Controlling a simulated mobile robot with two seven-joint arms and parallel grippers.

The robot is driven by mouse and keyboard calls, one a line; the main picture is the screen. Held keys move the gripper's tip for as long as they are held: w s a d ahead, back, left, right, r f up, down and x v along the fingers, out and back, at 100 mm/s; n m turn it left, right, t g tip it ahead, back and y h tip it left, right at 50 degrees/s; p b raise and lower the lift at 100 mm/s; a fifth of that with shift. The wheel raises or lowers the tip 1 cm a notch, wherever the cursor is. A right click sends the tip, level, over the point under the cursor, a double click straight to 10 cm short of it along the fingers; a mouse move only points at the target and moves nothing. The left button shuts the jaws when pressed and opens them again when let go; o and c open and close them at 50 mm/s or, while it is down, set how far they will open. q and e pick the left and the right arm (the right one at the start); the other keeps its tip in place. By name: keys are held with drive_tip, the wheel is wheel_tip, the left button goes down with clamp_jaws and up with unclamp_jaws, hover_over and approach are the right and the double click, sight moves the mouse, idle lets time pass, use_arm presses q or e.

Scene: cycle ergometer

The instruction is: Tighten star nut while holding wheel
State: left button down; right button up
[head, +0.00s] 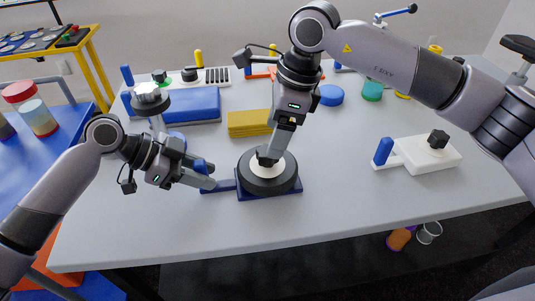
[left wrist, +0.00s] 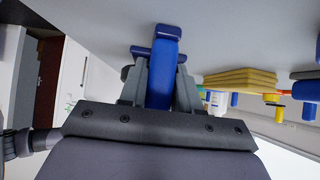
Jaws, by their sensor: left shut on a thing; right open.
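The black round wheel (head: 285,183) with a white centre lies on a blue base (head: 257,193) at the front middle of the table. A blue arm ending in an upright blue handle (head: 201,166) extends left from the base. My left gripper (head: 207,175) is shut on this handle; the left wrist view shows the blue handle (left wrist: 163,75) between its fingers. My right gripper (head: 267,156) points down over the wheel's centre, its jaws open. A dark piece shows at its fingertips, probably the star nut; the gripper hides most of it, so contact cannot be told.
A white fixture (head: 425,155) with a black star knob and blue handle stands at right. Behind are a yellow block (head: 250,122), a blue box (head: 190,105) and a blue round piece (head: 331,95). The table front (head: 330,215) is clear.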

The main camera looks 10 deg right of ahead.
drive_tip(key=shift+w+f+n, duration=0.1)
drive_tip(key=shift+f+n, duration=0.05)
drive_tip(key=shift+n, duration=0.65)
drive_tip(key=shift+x, duration=2.25)
drive_tip(key=shift+d, duration=0.1)
drive_tip(key=c, duration=0.8)
drive_tip(key=shift+m+t, duration=0.3)
drive_tip(key=shift+m, duration=1.6)
